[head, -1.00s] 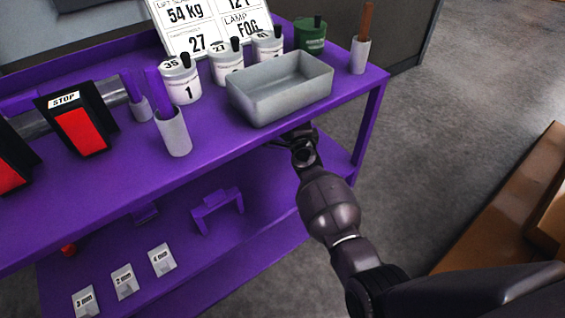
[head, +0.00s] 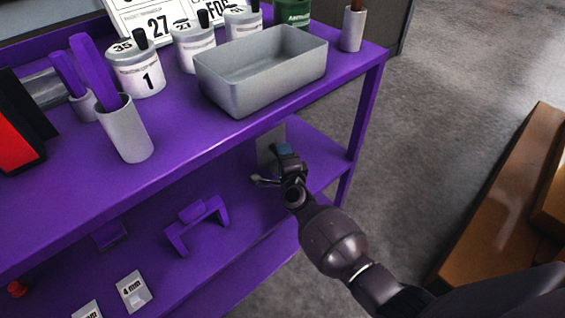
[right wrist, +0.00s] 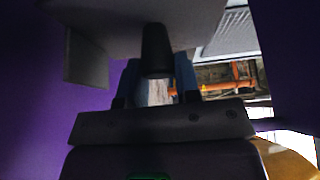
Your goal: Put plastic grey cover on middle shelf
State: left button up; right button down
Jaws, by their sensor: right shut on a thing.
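My right gripper (head: 272,166) is just below the front edge of the purple top shelf, near its right end. In the right wrist view, its blue-tipped fingers (right wrist: 158,84) are shut around a black handle (right wrist: 157,48) under a grey piece with a side flap (right wrist: 86,62); this looks like the grey cover. In the head view, part of the grey cover (head: 270,143) shows upright beyond the gripper, its top hidden by the shelf edge. The middle shelf (head: 150,262) is the purple board below. Contact between cover and shelf cannot be told. My left gripper is not in view.
A grey open bin (head: 262,85), labelled white pots (head: 135,75), a green pot (head: 292,12) and grey cups (head: 125,135) stand on the top shelf. A purple bracket (head: 197,227) and a label card (head: 134,291) are on the middle shelf. A post (head: 362,135) bounds the right end.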

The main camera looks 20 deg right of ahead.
notch_tip(320, 180, down, 4)
jog(key=shift+s+r+b, duration=0.1)
jog(key=shift+b, duration=0.45)
jog(key=shift+r, duration=0.3)
jog(key=shift+f, duration=0.2)
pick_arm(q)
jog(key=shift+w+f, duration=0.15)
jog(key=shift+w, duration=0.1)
pick_arm(e)
jog(key=c, duration=0.8)
grip_release()
jog(key=shift+r, duration=0.1)
